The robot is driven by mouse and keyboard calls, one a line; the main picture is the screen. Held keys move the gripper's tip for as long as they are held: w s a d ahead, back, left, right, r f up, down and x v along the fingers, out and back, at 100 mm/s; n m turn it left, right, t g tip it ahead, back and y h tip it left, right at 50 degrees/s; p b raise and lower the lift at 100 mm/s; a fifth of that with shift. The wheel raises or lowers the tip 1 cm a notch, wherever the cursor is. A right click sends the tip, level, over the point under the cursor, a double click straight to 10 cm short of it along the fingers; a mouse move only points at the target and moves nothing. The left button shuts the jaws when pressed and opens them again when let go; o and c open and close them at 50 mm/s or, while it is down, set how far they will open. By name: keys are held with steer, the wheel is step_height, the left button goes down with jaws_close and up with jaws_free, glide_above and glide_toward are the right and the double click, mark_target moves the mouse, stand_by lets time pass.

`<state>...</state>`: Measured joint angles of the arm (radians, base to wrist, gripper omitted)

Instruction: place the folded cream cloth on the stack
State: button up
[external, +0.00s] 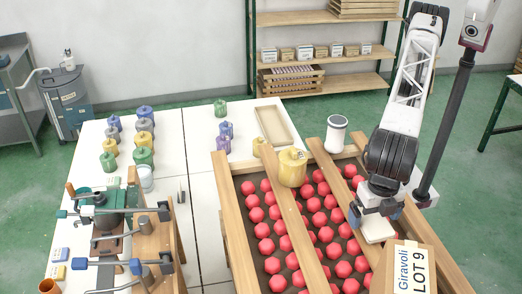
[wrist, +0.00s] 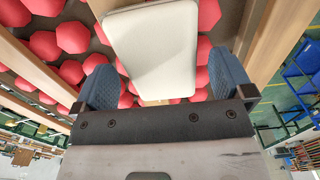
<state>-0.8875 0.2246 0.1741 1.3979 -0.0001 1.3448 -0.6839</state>
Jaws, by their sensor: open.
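The folded cream cloth (wrist: 152,40) is a pale rounded rectangle in the wrist view. It lies above the red balls, between and beyond my fingertips, with a gap on each side. In the external view the cloth (external: 376,231) shows just under my gripper (external: 379,212), over the right part of the ball-filled tray. My gripper (wrist: 165,84) is open, with its two blue fingers apart. I cannot make out a separate stack, nor what the cloth rests on.
Wooden rails (external: 292,219) cross the tray of red balls (external: 267,229). A cardboard box (external: 402,268) marked LOT 9 is close in front of my gripper.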

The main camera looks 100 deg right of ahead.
mark_target(373, 218)
step_height(373, 218, up, 12)
stand_by(0.6)
steer(key=shift+d+f, duration=0.1)
stand_by(0.7)
